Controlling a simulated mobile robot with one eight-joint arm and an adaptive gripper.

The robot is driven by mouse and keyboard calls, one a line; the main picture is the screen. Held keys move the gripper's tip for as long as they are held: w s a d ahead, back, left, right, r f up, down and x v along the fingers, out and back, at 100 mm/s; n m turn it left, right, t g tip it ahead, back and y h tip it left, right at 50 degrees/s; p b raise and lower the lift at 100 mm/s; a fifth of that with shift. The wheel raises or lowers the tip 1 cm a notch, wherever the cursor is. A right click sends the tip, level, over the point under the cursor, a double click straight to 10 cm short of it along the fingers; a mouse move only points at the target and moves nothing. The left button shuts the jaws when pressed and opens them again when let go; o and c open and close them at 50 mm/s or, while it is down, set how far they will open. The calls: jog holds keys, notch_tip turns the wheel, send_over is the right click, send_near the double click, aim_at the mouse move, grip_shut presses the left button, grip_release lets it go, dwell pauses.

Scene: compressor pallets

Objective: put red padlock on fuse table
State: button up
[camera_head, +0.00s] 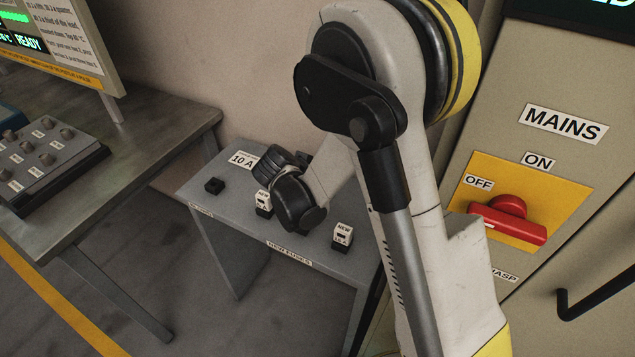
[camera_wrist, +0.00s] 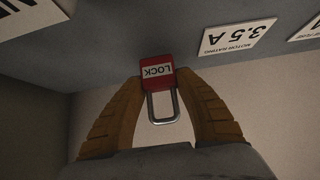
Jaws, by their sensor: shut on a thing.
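The red padlock (camera_wrist: 157,73), with a white LOCK label and a grey shackle, is between the two brown fingers of my gripper (camera_wrist: 161,84) in the wrist view. The fingers are shut on it, and the shackle points back toward my gripper. The fuse table (camera_head: 316,256) is the small grey table in the middle of the head view, with a NEW FUSES label on its front edge. My wrist is over its back part and hides my fingers and the padlock there. The grey surface by the padlock in the wrist view carries rating cards; I cannot tell if the padlock touches it.
The MAINS cabinet with a red switch (camera_head: 508,219) is right; a metal bench (camera_head: 135,150) is left.

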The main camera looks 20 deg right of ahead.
jog(key=shift+f, duration=0.5)
jog(key=shift+f, duration=0.2)
jog(key=o, duration=1.2)
jog(key=shift+c, duration=0.2)
jog(key=shift+r, duration=0.2)
